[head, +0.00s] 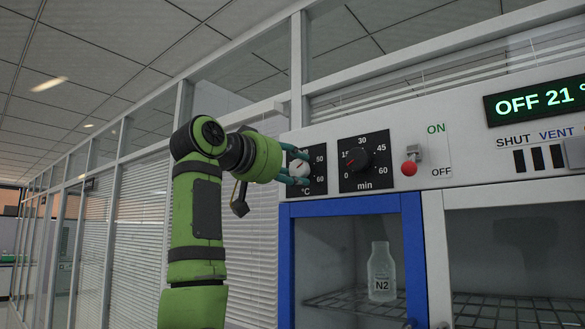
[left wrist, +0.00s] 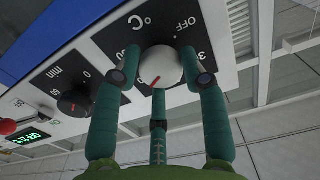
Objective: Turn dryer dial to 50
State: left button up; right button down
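The white dryer dial (left wrist: 163,68) sits on a black °C scale plate (head: 320,169) at the left end of the control panel. The figures 50 and 60 show in the head view; my fingers cover part of the scale. In the left wrist view the dial's red pointer mark slants to the lower left; the number there is hidden by a finger. My left gripper (head: 299,167) has its teal fingers closed around the dial, with the tips against its sides in the left wrist view (left wrist: 160,72). My right gripper is in neither view.
Right of the dial are a black minutes dial (head: 364,160), a red ON/OFF switch (head: 409,168) and a green display (head: 541,99) reading OFF 21. Below is a blue-framed door (head: 346,206) with an N2 bottle (head: 381,272) inside. A glazed partition with blinds (head: 139,220) stands at left.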

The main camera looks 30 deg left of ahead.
pick_arm(q)
jog(key=shift+o, duration=0.8)
jog(key=shift+w+f, duration=0.15)
jog(key=shift+s, duration=0.5)
jog(key=s+a, duration=0.1)
jog(key=s, duration=1)
jog(key=shift+w, duration=0.1)
